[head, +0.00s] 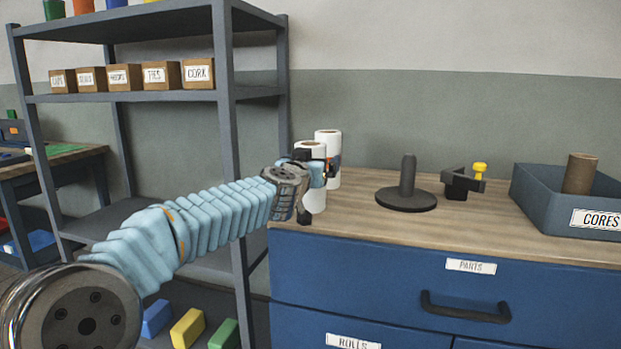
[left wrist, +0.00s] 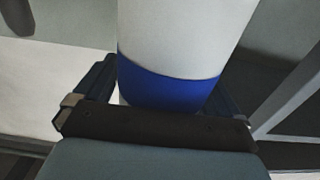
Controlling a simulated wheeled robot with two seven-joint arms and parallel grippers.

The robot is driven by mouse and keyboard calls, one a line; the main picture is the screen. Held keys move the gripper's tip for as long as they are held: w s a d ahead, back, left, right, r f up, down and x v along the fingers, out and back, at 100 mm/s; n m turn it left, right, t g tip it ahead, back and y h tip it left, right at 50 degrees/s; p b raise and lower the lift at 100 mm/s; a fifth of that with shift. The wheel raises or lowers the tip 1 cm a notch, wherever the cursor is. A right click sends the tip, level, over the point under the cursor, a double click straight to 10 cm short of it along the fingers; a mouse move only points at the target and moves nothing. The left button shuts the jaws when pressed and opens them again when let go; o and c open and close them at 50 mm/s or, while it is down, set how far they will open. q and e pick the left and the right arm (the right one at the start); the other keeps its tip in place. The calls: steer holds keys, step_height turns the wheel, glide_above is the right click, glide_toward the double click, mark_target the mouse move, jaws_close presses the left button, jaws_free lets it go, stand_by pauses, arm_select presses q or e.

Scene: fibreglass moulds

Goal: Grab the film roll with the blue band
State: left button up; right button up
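The film roll with the blue band (left wrist: 168,84) stands between the two fingers of my left gripper (left wrist: 160,95) in the left wrist view. It is white, and its blue band is level with the fingers. The fingers are spread wide on either side of it; I cannot tell whether both press on it. In the head view my left gripper (head: 317,165) is at the nearer of two white rolls (head: 314,200) at the worktop's left end, hiding its middle. A second white roll (head: 328,140) stands just behind, partly hidden. My right gripper is not in view.
On the wooden worktop (head: 480,233) stand a dark round base with a post (head: 407,190), a black holder with a yellow knob (head: 462,184) and a blue CORES bin (head: 550,205) holding a brown core (head: 579,174). A grey shelf rack (head: 228,120) stands close behind my left arm.

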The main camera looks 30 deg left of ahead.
arm_select(q)
steer(key=c, duration=1.2)
steer(key=shift+c, duration=0.3)
